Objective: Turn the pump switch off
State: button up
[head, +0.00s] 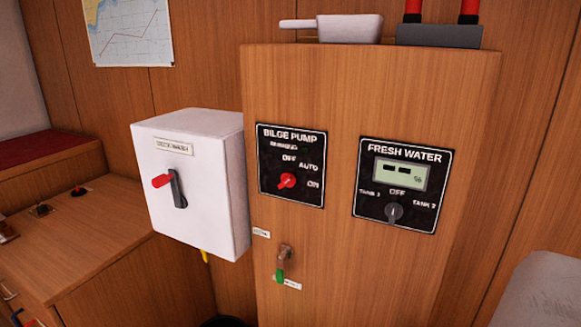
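The bilge pump panel (264,188) is a black plate on the front of the wooden cabinet. Its red rotary knob (287,181) sits below the word OFF, with AUTO and ON to its upper right and right. I cannot tell for sure which label the knob points at. My gripper is not in view, and nothing covers the knob.
Left of the panel, a white deck wash box (213,155) juts out with a red-tipped lever (170,188). Right is a fresh water panel (373,167) with a grey knob (393,212). A green-handled valve (281,271) sits below. A grey-white shape fills the lower right corner.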

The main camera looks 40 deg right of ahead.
aim_at(288, 179)
jog(key=z, duration=1.05)
